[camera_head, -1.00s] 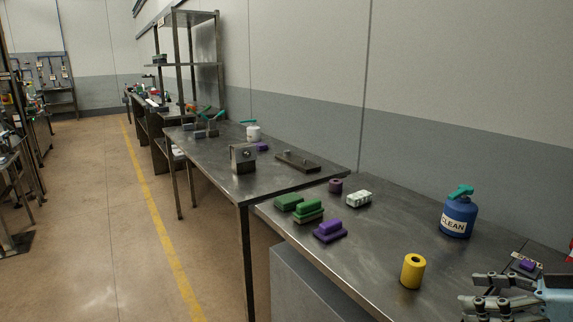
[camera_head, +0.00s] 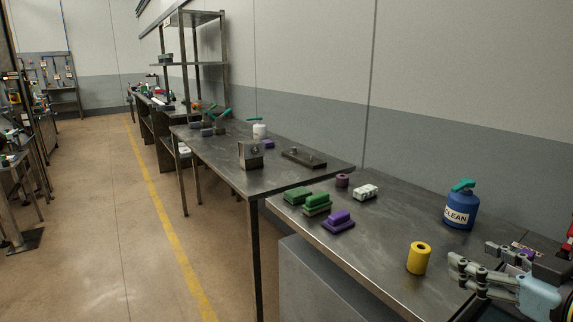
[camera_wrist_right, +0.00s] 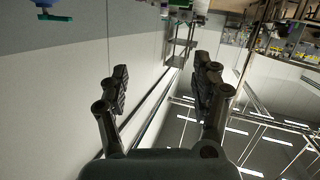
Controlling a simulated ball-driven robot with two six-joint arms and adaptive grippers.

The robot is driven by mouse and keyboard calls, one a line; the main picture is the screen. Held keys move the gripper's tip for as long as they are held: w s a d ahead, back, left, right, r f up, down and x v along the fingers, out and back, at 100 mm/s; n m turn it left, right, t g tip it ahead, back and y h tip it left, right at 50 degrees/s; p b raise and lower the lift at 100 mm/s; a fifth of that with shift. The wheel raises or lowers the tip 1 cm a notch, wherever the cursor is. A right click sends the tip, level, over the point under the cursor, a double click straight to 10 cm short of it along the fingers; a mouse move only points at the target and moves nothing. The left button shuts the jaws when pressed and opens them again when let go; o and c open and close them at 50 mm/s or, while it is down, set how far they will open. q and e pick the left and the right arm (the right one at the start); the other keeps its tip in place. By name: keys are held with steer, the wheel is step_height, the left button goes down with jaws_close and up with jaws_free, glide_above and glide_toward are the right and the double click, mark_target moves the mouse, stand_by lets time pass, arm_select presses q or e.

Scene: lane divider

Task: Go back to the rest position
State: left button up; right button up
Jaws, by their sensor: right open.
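My right gripper (camera_head: 474,264) is at the lower right of the head view, over the right end of the near metal table (camera_head: 375,240). It is open with nothing between its fingers. In the right wrist view its two fingers (camera_wrist_right: 160,95) stand apart, with only wall, shelf and ceiling lights behind them. A yellow cylinder with a hole (camera_head: 419,258) stands on the table just left of the gripper, apart from it. My left gripper is in neither view.
A blue "CLEAN" bottle (camera_head: 461,206) stands at the back of the table. Green blocks (camera_head: 317,203), a purple block (camera_head: 338,221), a white block (camera_head: 366,192) and a dark purple cylinder (camera_head: 342,180) lie further left. Another table (camera_head: 215,176) continues beyond.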

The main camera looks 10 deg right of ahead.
steer(key=s+a+f+m+g+h, duration=0.1)
steer(key=s+a+f+g, duration=0.4)
steer(key=s, duration=0.4)
steer(key=s+a+f+m+g+h, duration=0.1)
steer(key=s+a+f+g, duration=0.2)
steer(key=s+a+g, duration=0.5)
steer(key=s+d+f+b, duration=0.2)
steer(key=f+b, duration=0.1)
steer(key=f, duration=1.4)
steer(key=s+d+f+b, duration=0.2)
steer(key=d+f+b, duration=0.15)
steer(key=f, duration=1.35)
steer(key=s+f+g+b, duration=0.1)
steer(key=s+f+b, duration=0.4)
steer(key=s+f, duration=1.2)
steer(key=shift+f, duration=0.7)
steer(key=shift+s, duration=0.25)
